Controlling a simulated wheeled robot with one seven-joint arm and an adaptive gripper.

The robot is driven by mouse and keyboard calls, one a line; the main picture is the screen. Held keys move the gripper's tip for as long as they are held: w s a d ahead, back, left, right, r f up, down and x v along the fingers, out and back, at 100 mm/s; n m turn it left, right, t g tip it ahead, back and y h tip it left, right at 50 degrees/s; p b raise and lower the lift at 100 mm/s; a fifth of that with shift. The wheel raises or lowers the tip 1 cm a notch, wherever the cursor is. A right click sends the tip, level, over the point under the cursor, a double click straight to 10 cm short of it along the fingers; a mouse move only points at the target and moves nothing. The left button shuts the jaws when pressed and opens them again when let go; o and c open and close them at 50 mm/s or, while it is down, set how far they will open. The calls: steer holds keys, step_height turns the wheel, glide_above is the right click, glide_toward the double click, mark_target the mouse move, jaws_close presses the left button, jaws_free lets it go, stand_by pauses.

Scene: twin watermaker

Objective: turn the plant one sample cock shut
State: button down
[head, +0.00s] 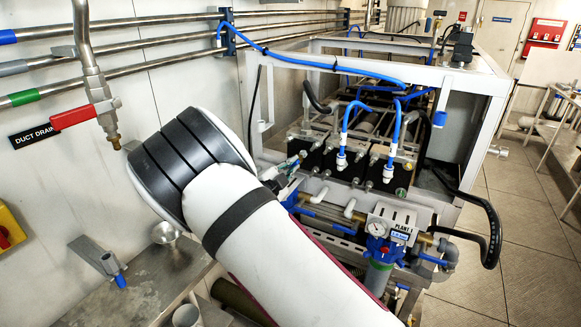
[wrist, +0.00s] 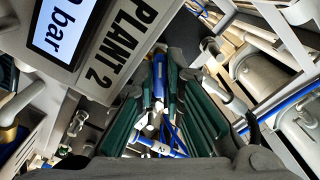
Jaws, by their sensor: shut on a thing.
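In the wrist view, my gripper (wrist: 165,62) has its dark green fingers closed around a narrow blue lever (wrist: 158,82). A white tag with small dark marks (wrist: 168,149) and thin blue lines show lower down between the fingers. A panel lettered PLANT 2 (wrist: 125,38) is close on the left of the fingers. I cannot tell from the lever itself which plant its cock serves. In the head view, the PLANT 1 panel (head: 391,229) sits at right of my arm, with a gauge and a blue-topped filter. My arm hides most of my gripper there.
A steel frame (head: 400,68) with blue hoses stands behind my arm. A red-handled DUCT DRAIN valve (head: 86,114) hangs on the left wall above a metal bench (head: 150,280). Pipes and grey cylinders (wrist: 262,76) crowd the wrist view's right. Open floor (head: 525,235) lies at right.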

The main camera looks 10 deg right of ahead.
steer(key=c, duration=1.7)
jaws_free()
steer(key=shift+s+a, duration=0.1)
steer(key=v, duration=1.1)
steer(key=shift+s+a, duration=0.25)
steer(key=shift+s, duration=0.05)
